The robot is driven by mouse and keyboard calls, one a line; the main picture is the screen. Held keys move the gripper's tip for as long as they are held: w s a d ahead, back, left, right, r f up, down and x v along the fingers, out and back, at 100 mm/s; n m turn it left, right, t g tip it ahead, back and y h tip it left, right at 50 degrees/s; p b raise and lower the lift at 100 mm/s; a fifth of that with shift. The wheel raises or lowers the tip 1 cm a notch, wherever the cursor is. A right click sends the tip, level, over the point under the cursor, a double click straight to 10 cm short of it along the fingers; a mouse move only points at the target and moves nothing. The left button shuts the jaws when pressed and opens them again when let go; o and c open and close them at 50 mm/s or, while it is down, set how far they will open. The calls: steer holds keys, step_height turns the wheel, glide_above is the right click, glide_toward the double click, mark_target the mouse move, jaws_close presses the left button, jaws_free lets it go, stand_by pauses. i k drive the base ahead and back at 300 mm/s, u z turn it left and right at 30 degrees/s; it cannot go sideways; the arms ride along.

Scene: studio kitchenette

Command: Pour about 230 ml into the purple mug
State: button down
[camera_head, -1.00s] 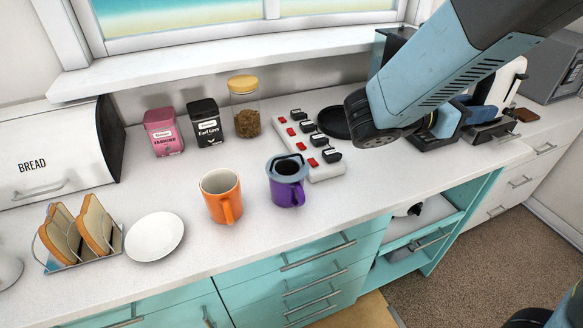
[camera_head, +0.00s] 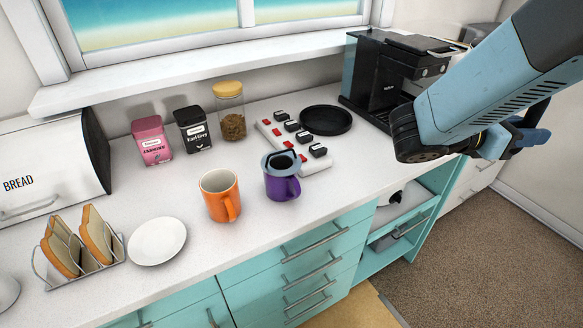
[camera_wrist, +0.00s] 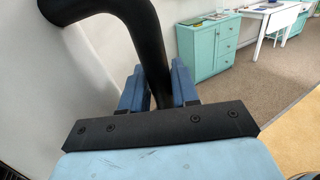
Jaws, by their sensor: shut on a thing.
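The purple mug (camera_head: 286,190) stands upright on the white counter. A grey-blue ring-shaped piece with a dark inside (camera_head: 280,160) sits on its top and hides the mug's inside. My gripper (camera_head: 512,140) is at the right, beyond the mug and past the counter's front edge. In the wrist view my gripper (camera_wrist: 158,92) is shut on a thick black handle (camera_wrist: 150,45). The handle joins a pale, smooth vessel (camera_wrist: 60,95) at the left. In the head view my arm hides most of this vessel.
An orange mug (camera_head: 219,196) stands just left of the purple mug. A power strip (camera_head: 295,145), round black plate (camera_head: 326,120) and coffee machine (camera_head: 375,80) lie behind and right. A white plate (camera_head: 157,240) and toast rack (camera_head: 80,270) are left.

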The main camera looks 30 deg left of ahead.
mark_target(278, 188)
steer(key=u, duration=0.4)
steer(key=k, duration=0.9)
steer(key=u, duration=0.35)
